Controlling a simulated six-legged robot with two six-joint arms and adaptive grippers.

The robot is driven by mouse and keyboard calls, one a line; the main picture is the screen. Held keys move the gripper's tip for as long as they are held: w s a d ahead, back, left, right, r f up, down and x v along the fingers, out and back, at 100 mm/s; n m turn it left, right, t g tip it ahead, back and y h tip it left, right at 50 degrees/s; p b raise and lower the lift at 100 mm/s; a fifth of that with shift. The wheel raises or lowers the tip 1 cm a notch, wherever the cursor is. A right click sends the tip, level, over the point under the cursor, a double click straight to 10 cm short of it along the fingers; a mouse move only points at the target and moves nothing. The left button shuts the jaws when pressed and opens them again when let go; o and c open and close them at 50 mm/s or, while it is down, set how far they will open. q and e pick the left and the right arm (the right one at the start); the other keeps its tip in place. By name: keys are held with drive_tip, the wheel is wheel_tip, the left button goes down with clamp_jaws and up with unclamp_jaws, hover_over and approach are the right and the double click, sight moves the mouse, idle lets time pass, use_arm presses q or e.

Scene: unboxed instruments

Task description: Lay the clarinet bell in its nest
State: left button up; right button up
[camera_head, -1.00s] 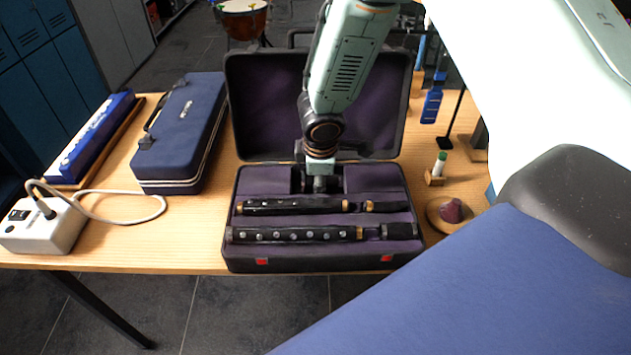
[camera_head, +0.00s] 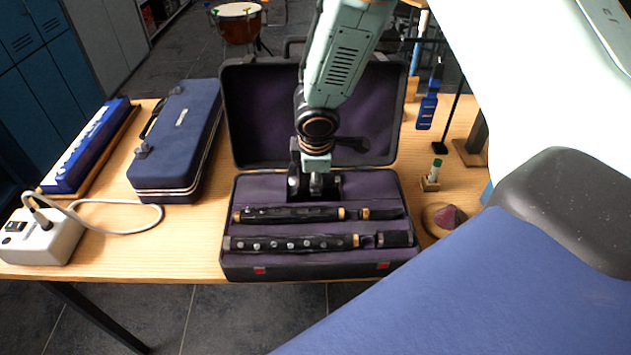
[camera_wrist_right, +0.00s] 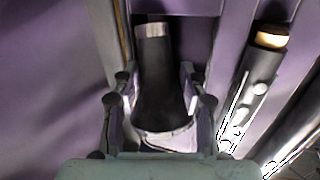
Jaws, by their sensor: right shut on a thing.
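The clarinet bell (camera_wrist_right: 160,90), black with a pale ring at its narrow end and a bright rim at its wide end, lies between the fingers of my right gripper (camera_wrist_right: 160,108) in the right wrist view. The gripper is shut on it. In the head view my right gripper (camera_head: 315,186) is at the dark nest (camera_head: 333,186) in the back row of the open purple-lined case (camera_head: 320,268). The bell's narrow end is over the recess in the wrist view; whether it touches the floor I cannot tell. My left gripper is not in view.
Dark clarinet joints (camera_head: 290,214) with gold and silver parts lie in the case's front rows. The raised lid (camera_head: 250,115) stands behind. A blue case (camera_head: 178,140), a white power box (camera_head: 40,240) and small stands (camera_head: 431,178) are on the wooden table.

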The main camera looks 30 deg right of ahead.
wheel_tip(320, 180, up, 6)
drive_tip(key=shift+s+a+f+p, duration=0.1)
drive_tip(key=shift+f+p, duration=0.05)
drive_tip(key=shift+p, duration=0.8)
drive_tip(key=shift+r, duration=0.5)
drive_tip(key=f+b, duration=0.2)
drive_tip(key=b, duration=0.1)
drive_tip(key=f+m+b, duration=0.1)
drive_tip(key=f+b, duration=0.1)
drive_tip(key=b, duration=0.1)
drive_tip(key=f+m+h+b, duration=0.1)
drive_tip(key=f+b, duration=0.2)
drive_tip(key=shift+s+a, duration=0.3)
drive_tip(key=shift+a, duration=0.05)
drive_tip(key=shift+b, duration=0.35)
drive_tip(key=shift+s+f+b, duration=0.2)
drive_tip(key=shift+f+b, duration=0.7)
drive_tip(key=shift+f, duration=0.1)
drive_tip(key=o, duration=1.4)
drive_tip(key=shift+c, duration=0.2)
